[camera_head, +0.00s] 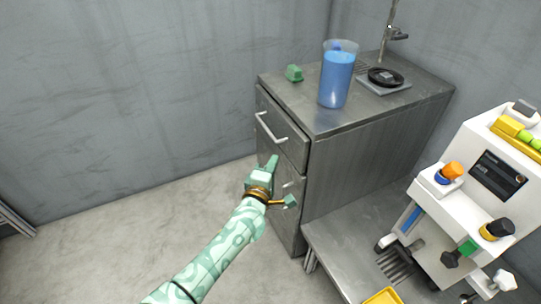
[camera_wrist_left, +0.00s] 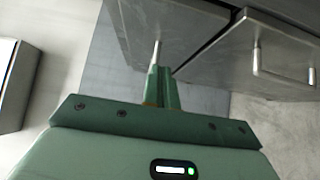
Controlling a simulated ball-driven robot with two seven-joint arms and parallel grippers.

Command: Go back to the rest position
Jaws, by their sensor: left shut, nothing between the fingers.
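My left arm comes in from the bottom of the head view, patterned in pale green. My left gripper (camera_head: 272,163) is shut and empty, in front of the metal cabinet's drawer fronts. In the left wrist view the green fingers (camera_wrist_left: 161,86) are together with nothing between them. They point toward the cabinet (camera_wrist_left: 190,30), close to a drawer handle in the picture; I cannot tell whether they touch it. My right gripper is not in view.
The metal cabinet (camera_head: 365,150) carries a blue-filled clear container (camera_head: 337,78), a green block (camera_head: 294,73) and a black round piece (camera_head: 386,77) on a plate. A white machine (camera_head: 475,190) stands at right. The floor (camera_head: 110,225) at left is clear.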

